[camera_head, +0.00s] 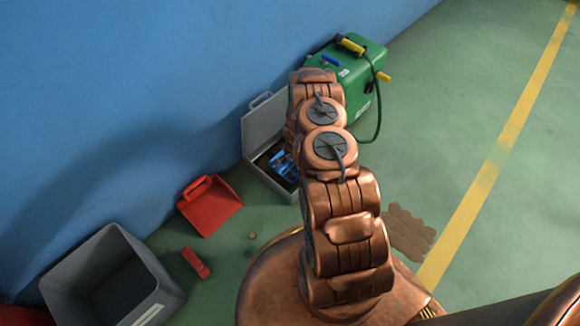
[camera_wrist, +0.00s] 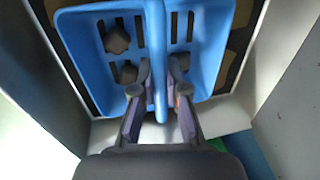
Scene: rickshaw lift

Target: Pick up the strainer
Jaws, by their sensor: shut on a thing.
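The strainer (camera_wrist: 208,72) is a blue, slotted, tray-like piece with an upright bar across its middle. It fills the upper middle of the wrist view, with a few grey-brown lumps showing on it. My gripper (camera_wrist: 160,78) has its two fingers closed on either side of the blue bar. In the head view, blue parts of the strainer (camera_head: 282,162) show inside the open grey box (camera_head: 262,121). My arm hides the gripper and part of the box there. I cannot tell whether the strainer touches the box bottom.
A green case (camera_head: 352,85) with yellow handles and a hose stands behind the box. A red dustpan (camera_head: 209,204), a red block-like piece (camera_head: 195,262) and a grey bin (camera_head: 110,278) are to the left. A blue wall runs behind. The green floor at right is clear past a brown patch (camera_head: 408,233).

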